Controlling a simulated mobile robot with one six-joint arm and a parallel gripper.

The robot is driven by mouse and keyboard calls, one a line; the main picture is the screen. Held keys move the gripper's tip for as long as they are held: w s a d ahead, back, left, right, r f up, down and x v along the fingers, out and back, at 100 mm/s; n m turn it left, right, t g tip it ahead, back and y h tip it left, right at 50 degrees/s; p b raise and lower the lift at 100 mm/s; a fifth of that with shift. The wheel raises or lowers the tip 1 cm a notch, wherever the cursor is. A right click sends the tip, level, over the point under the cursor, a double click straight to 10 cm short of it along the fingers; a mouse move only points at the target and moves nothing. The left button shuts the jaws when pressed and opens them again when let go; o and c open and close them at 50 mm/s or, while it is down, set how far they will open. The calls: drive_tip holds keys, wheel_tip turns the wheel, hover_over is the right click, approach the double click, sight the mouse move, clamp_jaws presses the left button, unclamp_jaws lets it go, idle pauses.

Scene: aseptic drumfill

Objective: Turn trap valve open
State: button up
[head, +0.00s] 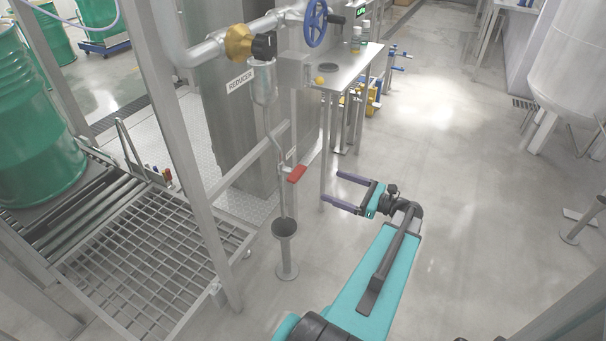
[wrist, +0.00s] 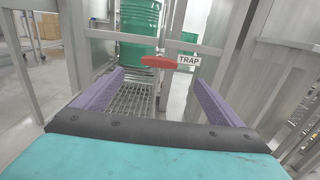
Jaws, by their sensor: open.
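The trap valve has a red lever handle (head: 297,174) on a thin vertical pipe (head: 284,200), below a steel trap pot (head: 263,82). In the wrist view the red handle (wrist: 160,62) lies roughly level, just left of a white TRAP label (wrist: 189,60). My gripper (head: 338,190) is open and empty, to the right of the handle and slightly lower in the head view. In the wrist view its two purple fingers (wrist: 158,92) spread on either side below the handle, with a gap between them and it. Nothing touches the handle.
A drain funnel on a stand (head: 285,232) is below the pipe. A steel post (head: 190,150) and grating (head: 150,245) are at the left, with a green drum (head: 35,125) on rollers. A small steel table (head: 345,75) stands behind.

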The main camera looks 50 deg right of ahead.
sight(301, 174)
drive_tip(key=p+x, duration=0.1)
drive_tip(key=x, duration=1.2)
drive_tip(key=shift+w, duration=0.35)
drive_tip(key=shift+c, duration=0.5)
